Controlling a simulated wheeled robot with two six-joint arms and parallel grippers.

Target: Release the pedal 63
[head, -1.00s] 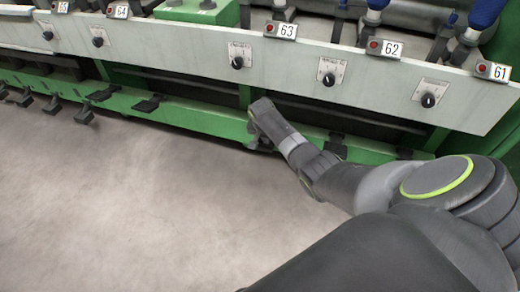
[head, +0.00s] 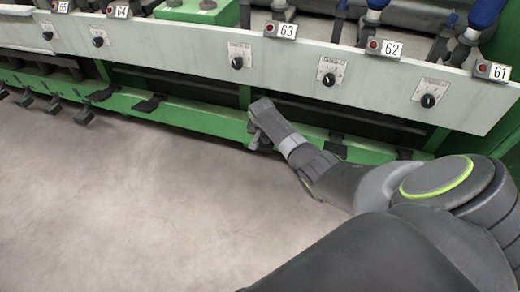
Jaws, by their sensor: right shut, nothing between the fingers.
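My right gripper (head: 257,138) is shut at the green lower rail, below the panel and slightly left of the 63 label (head: 287,31). It points down at the rail's front edge. My forearm and gripper hide the spot on the rail there, so I cannot make out pedal 63 or tell whether the gripper touches it. Other black pedals show along the rail, to the left (head: 147,105) and to the right (head: 337,141) of the gripper. My left gripper is not in view.
The white panel (head: 180,50) carries black knobs (head: 237,62) and red buttons beside labels 61 to 65. It overhangs the green rail (head: 195,117). Several pedals stick out at the far left (head: 53,105). The grey floor (head: 130,200) in front is clear.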

